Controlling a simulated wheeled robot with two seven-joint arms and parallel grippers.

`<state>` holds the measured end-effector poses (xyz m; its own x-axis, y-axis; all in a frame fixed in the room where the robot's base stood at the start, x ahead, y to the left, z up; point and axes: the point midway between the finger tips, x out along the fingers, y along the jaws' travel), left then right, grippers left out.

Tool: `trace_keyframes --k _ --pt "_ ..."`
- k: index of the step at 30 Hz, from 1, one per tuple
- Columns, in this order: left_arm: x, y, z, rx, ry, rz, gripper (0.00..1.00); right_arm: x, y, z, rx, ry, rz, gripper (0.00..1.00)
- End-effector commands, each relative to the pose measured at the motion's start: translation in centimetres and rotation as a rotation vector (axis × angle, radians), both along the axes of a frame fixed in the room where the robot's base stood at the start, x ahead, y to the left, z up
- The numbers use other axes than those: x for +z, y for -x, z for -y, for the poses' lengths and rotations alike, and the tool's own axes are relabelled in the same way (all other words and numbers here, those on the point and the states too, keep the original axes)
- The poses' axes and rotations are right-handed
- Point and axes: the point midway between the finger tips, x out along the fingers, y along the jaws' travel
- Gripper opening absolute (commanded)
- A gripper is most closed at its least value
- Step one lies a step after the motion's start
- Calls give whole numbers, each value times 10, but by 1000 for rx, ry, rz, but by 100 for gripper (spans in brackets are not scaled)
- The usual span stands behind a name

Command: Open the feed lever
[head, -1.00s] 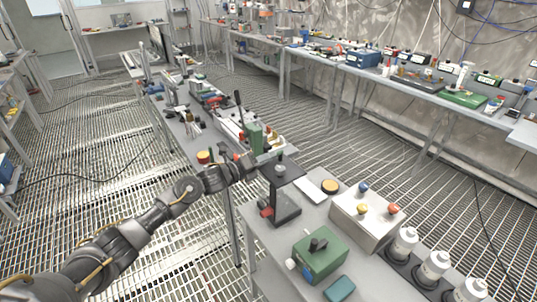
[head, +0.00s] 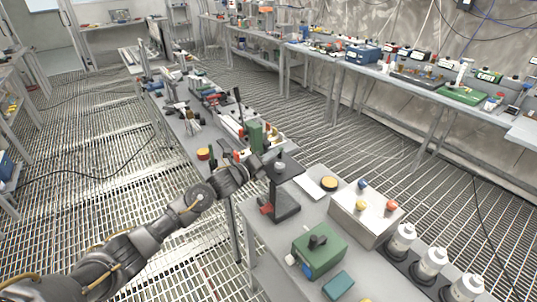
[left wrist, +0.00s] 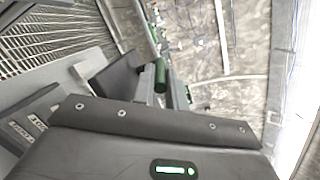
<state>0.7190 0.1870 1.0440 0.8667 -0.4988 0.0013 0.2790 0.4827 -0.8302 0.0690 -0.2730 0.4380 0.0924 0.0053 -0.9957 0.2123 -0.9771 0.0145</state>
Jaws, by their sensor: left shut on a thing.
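In the left wrist view, a green cylindrical handle (left wrist: 160,76) stands at the fingers of my left gripper (left wrist: 155,80); it looks like the feed lever's grip. In the head view my left gripper (head: 266,158) is at the near end of the middle bench, beside a dark stand (head: 285,200) with a flat top. A green upright block (head: 255,134) and a thin black lever (head: 238,104) show just behind the gripper. The gripper is shut on the handle, but the fingers' contact is mostly hidden in the head view. My right gripper is not in view.
A long bench with equipment runs along the wall. Grated floor is open between.

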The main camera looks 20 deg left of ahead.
Motion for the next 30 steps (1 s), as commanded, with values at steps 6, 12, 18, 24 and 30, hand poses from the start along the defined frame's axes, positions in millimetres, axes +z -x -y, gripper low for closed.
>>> trace_keyframes --k 6,12,18,24,30 --pt "0 3 4 94 2 -2 0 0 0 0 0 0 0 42" --pt "0 2 4 96 2 -2 0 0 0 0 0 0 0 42" --pt "0 2 4 95 1 -2 22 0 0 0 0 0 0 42" --pt "0 3 3 94 2 -2 22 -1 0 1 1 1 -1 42" --pt "-3 20 -5 94 1 -1 22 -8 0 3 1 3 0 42"
